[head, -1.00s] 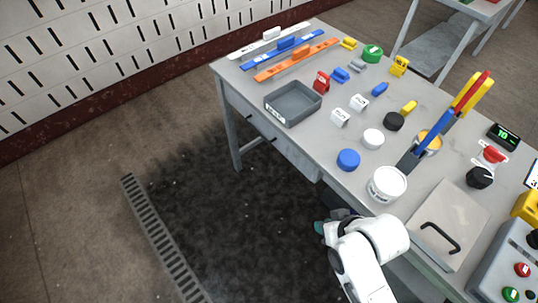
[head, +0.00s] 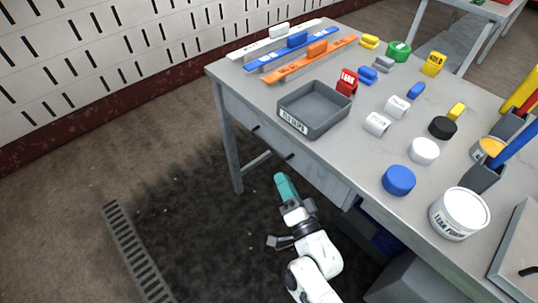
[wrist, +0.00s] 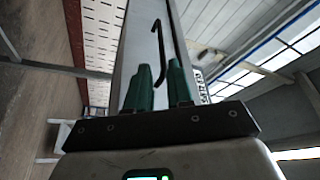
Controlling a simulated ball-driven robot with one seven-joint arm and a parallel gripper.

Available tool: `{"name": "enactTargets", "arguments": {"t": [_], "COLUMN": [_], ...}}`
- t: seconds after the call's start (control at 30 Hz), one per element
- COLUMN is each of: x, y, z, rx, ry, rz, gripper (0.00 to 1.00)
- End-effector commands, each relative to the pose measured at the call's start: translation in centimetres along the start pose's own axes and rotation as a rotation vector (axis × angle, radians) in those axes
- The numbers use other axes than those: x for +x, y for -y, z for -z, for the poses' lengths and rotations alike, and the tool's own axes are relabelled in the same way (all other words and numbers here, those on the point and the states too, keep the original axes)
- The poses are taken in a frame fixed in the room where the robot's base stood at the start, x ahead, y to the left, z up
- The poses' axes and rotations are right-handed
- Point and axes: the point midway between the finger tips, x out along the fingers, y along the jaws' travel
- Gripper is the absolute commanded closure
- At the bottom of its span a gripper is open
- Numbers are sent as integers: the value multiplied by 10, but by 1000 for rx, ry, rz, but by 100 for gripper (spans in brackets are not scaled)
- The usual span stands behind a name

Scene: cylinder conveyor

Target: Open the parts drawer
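The parts drawer (head: 318,178) is a grey front under the tabletop, and it looks closed. Its dark handle (head: 291,156) sticks out of the front, partly lost in shadow. In the wrist view, the handle (wrist: 161,42) is a thin black bar with bent ends. My gripper (head: 284,182) is below the table edge, in front of the drawer and a little below the handle. In the wrist view, its two green fingers (wrist: 160,68) are apart with nothing held. The handle's near end shows in the gap between them, but I cannot tell its depth.
The table (head: 345,150) carries a grey tray (head: 318,108), coloured blocks, caps and a white tub (head: 459,213). A table leg (head: 228,150) stands left of the drawer. A blue bin (head: 375,235) is under the table. The floor on the left is open, with a drain grate (head: 136,250).

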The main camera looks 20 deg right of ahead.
Motion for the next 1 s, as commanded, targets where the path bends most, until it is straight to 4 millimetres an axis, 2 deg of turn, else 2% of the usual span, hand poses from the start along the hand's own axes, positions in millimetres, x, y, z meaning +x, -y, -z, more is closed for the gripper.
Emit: {"name": "enactTargets", "arguments": {"t": [0.17,0.4,0.6,0.8,1.0], "x": [18,61,91,105,107], "y": [2,2,2,1,0], "z": [2,2,2,2,1], "rx": [4,2,1,1,1], "ry": [-9,-7,-7,-6,-5], "rz": [6,6,5,4,3], "gripper": [79,79,79,79,79]}}
